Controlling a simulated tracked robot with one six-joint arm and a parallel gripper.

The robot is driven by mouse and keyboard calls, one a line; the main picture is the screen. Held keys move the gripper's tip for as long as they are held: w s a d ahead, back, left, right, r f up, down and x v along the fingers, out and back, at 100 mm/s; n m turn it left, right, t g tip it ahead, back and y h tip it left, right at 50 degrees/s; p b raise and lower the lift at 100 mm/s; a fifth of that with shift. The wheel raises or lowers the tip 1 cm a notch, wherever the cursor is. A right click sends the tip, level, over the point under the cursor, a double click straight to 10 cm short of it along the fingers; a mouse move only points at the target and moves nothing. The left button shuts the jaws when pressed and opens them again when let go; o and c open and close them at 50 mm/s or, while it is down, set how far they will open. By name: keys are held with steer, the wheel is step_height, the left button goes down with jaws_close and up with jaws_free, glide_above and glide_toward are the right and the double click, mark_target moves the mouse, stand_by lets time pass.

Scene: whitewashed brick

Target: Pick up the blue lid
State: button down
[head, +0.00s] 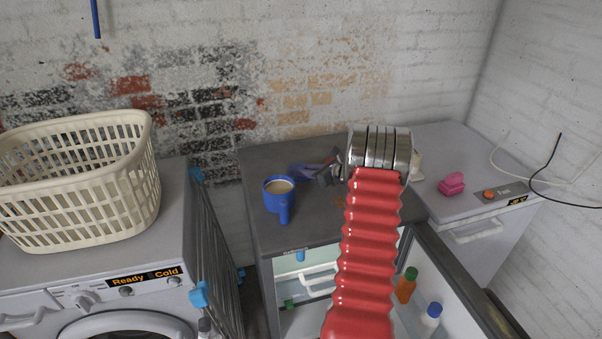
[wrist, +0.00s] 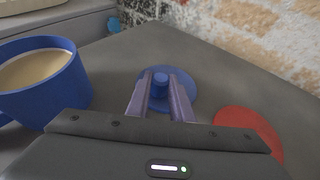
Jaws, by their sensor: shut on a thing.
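The blue lid is a round disc with a small upright knob (wrist: 160,86), on the dark grey top of the fridge in the wrist view. In the head view the lid (head: 298,173) shows as a blue patch right of the mug, partly hidden by my gripper. My gripper (wrist: 160,84) has one finger on each side of the knob and is shut on it. In the head view my gripper (head: 318,169) reaches left from the end of my red arm. I cannot tell whether the lid is clear of the surface.
A blue mug (head: 278,205) of a milky brown drink stands left of the lid; it also shows in the wrist view (wrist: 62,90). A red flat thing (wrist: 246,130) lies near, right of my gripper. The fridge door is open. A laundry basket (head: 80,180) stands left, a pink thing (head: 452,184) right.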

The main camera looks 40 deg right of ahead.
steer(key=shift+r, duration=0.15)
step_height(320, 180, up, 10)
stand_by(0.5)
stand_by(0.5)
